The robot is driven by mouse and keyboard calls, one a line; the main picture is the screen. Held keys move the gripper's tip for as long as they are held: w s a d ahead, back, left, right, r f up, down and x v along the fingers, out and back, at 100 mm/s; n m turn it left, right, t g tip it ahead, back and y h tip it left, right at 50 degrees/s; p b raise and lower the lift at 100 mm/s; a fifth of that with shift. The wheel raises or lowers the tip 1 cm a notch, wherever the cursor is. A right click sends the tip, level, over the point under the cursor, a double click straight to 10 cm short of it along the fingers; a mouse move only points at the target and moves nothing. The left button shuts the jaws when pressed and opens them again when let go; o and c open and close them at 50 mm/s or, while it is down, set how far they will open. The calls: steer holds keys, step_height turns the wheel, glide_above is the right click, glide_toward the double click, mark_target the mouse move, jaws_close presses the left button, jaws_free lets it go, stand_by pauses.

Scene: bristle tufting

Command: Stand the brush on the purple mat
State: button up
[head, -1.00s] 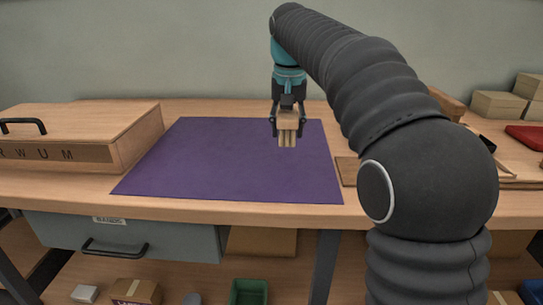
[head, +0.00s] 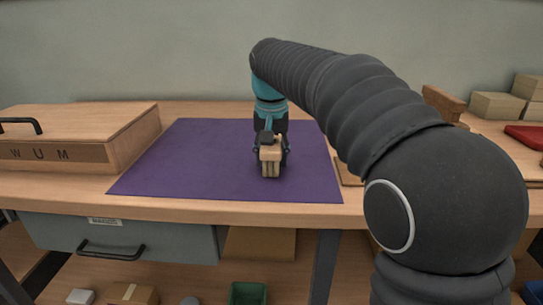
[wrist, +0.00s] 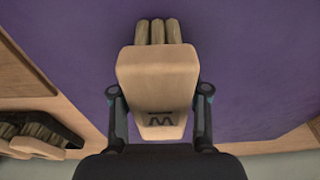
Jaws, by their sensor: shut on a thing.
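The brush is a pale wooden block with several thick tan tufts (head: 270,167). My gripper (head: 270,150) is shut on the sides of its block, over the right part of the purple mat (head: 200,160). The tufts point down and toward the front in the head view. In the wrist view the block (wrist: 157,75) sits between the two fingers, with a dark letter on it and the tufts at the far end. I cannot tell whether the tufts touch the mat.
A wooden box (head: 75,140) with a dark handle stands left of the mat. A thin wooden board (head: 346,172) lies at its right edge, partly behind my arm. Wooden blocks (head: 497,105) and a red item (head: 525,136) are at the far right. The mat's left part is clear.

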steer(key=shift+f, duration=0.1)
steer(key=o, duration=1.1)
steer(key=r, duration=0.3)
steer(key=s+r+p, duration=0.1)
steer(key=r, duration=0.7)
steer(key=shift+s+p, duration=0.3)
steer(key=shift+p, duration=0.1)
steer(key=shift+s+r, duration=0.15)
steer(key=shift+r, duration=0.4)
steer(key=shift+d, duration=0.1)
